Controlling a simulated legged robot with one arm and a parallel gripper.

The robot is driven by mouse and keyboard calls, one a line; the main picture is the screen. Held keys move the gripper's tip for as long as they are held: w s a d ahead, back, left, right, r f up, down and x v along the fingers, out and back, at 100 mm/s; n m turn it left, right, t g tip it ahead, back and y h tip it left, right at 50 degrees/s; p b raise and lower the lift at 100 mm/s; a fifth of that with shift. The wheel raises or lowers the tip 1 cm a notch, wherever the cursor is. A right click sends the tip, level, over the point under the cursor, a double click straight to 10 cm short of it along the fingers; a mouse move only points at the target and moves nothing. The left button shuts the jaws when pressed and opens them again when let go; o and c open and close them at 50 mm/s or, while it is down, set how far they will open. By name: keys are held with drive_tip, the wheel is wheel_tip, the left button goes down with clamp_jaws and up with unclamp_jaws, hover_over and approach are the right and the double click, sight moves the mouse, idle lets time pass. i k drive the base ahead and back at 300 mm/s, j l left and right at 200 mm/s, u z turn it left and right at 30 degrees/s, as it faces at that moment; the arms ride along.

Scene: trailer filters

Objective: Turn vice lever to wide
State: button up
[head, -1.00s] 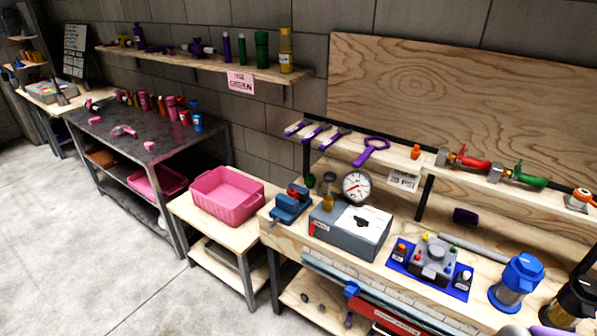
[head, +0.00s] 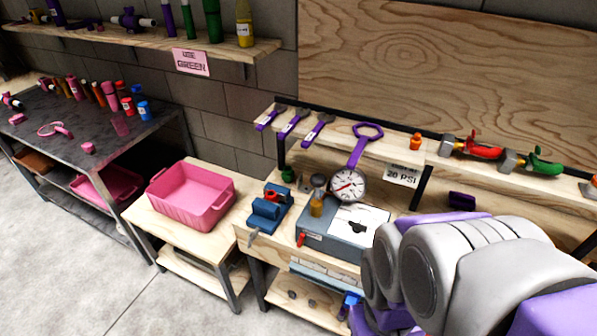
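A blue vice (head: 268,206) sits on the left end of the wooden workbench, with a small red part on top. A grey lever or handle (head: 252,236) sticks out from its front, low at the bench edge. My arm, white-grey with purple parts, fills the lower right of the head view, to the right of the vice and clear of it. My gripper is not visible in the frame. The arm hides the right part of the bench.
A grey box (head: 325,241) with a pressure gauge (head: 347,185) stands right of the vice. A pink bin (head: 190,196) is on the lower table to the left. Purple wrenches (head: 294,123) lie on the shelf behind. Floor at the lower left is clear.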

sight(251, 237)
drive_tip(key=z, duration=0.15)
drive_tip(key=i+j+z, duration=0.2)
drive_tip(key=j, duration=0.15)
drive_tip(key=i+j+z, duration=0.1)
drive_tip(key=j+z, duration=0.15)
drive_tip(key=j, duration=0.15)
drive_tip(key=i+j+z, duration=0.2)
drive_tip(key=j, duration=0.2)
drive_tip(key=j+z, duration=0.2)
drive_tip(key=j, duration=0.2)
drive_tip(key=u, duration=0.9)
drive_tip(key=k+l+u, duration=0.1)
drive_tip(key=l, duration=0.2)
drive_tip(key=k+l+u, duration=0.1)
drive_tip(key=l, duration=0.2)
drive_tip(key=k+l+u, duration=0.1)
drive_tip(key=l, duration=0.2)
drive_tip(key=k, duration=0.05)
